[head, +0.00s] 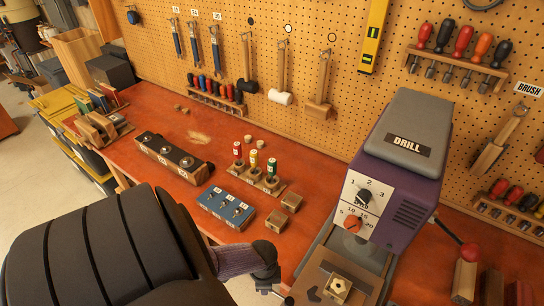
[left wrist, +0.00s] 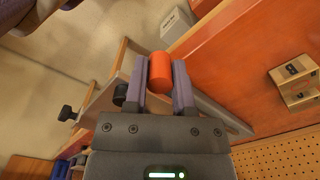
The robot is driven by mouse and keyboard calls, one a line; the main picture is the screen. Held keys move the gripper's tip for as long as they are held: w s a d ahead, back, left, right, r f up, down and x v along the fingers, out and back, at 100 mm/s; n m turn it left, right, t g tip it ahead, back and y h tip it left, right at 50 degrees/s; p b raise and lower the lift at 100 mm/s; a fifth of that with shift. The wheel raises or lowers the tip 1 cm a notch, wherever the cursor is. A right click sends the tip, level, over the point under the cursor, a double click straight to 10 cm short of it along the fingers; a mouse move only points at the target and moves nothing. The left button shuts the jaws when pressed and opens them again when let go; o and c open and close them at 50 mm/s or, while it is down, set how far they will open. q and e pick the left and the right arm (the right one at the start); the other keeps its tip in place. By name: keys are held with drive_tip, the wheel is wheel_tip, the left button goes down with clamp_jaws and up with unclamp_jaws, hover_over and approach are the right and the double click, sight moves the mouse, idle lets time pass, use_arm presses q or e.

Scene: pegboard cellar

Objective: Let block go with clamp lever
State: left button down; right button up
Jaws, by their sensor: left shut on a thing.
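My left gripper (left wrist: 162,82) is shut on an orange-red cylindrical grip, which I take to be the clamp lever's handle (left wrist: 161,70); one finger lies on each side of it. In the head view, my left gripper (head: 266,276) is beside the left edge of the drill's table, and the grip is hidden there. A small wooden block (head: 338,288) with a light metal piece on its top sits on the drill's table (head: 362,262). I cannot tell how tightly it is clamped. My right gripper is in neither view.
The purple and grey drill (head: 398,165) stands over its table. A blue tray (head: 226,207), a rack of coloured bottles (head: 258,178), small wooden blocks (head: 291,202) and a dark-topped holder (head: 167,157) stand on the orange bench. A black knob (left wrist: 67,113) shows in the wrist view.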

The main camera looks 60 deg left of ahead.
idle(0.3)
use_arm(q)
drive_tip(key=shift+c, duration=2.2)
unclamp_jaws()
drive_tip(key=shift+w, duration=0.1)
wheel_tip(320, 180, up, 10)
drive_tip(key=p, duration=0.4)
drive_tip(key=shift+p, duration=0.35)
drive_tip(key=shift+f, duration=0.1)
